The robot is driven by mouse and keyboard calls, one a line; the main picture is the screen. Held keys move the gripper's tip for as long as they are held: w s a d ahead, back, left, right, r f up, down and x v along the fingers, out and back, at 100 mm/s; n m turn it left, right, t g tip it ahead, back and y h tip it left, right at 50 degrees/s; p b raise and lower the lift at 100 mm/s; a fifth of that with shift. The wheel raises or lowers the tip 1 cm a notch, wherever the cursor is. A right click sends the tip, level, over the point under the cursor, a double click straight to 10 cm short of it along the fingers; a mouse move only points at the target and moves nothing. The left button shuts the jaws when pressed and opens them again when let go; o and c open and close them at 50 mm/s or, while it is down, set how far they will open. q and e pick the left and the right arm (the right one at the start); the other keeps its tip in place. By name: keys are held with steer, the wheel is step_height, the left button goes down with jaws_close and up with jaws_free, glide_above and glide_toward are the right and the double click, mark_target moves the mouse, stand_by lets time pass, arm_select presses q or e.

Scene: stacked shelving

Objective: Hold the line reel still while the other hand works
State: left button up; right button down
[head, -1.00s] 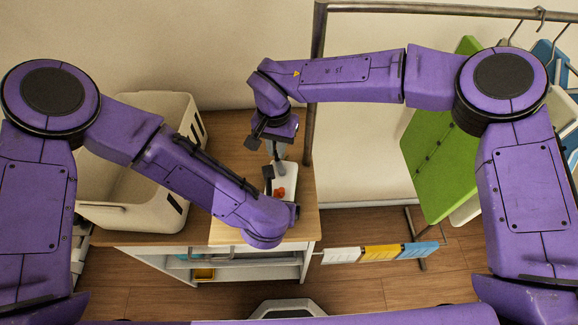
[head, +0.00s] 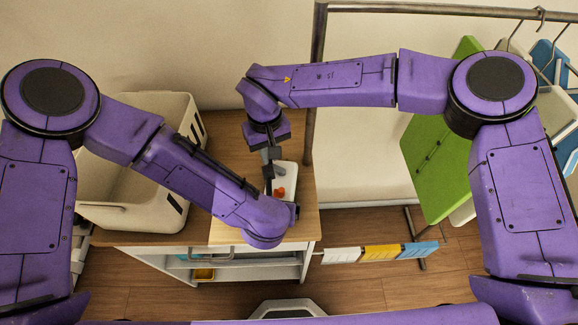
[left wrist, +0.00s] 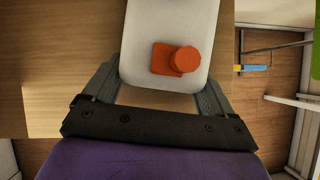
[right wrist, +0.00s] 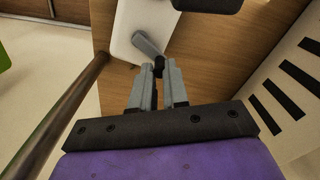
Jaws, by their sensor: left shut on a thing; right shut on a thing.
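The line reel (left wrist: 148,25) is a white rounded case with an orange knob (left wrist: 185,60) on an orange square. My left gripper (left wrist: 160,80) has one finger on each side of the case and is shut on it. In the head view the reel (head: 289,175) lies on the wooden top, partly behind my left wrist. My right gripper (right wrist: 157,72) is shut on a small black piece (right wrist: 158,64) just beside the reel's edge. In the head view my right gripper (head: 269,165) is just left of the reel.
A large cream bin (head: 125,213) stands on the left of the wooden top (head: 225,133). A metal rail (head: 315,90) rises at the right edge. Green, white and blue boards hang to the right. White, yellow and blue tags (head: 380,252) hang on a low bar.

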steer(key=c, duration=1.3)
jaws_free()
steer(key=shift+r, duration=2.5)
steer(key=shift+c, duration=0.2)
steer(key=shift+r, duration=0.15)
steer(key=m, duration=0.5)
steer(key=shift+a+r+m, duration=0.1)
steer(key=shift+r+m, duration=0.2)
steer(key=shift+m, duration=0.1)
steer(key=m, duration=0.5)
steer(key=shift+f, duration=0.1)
steer(key=shift+m, duration=0.3)
steer(key=shift+f, duration=2.9)
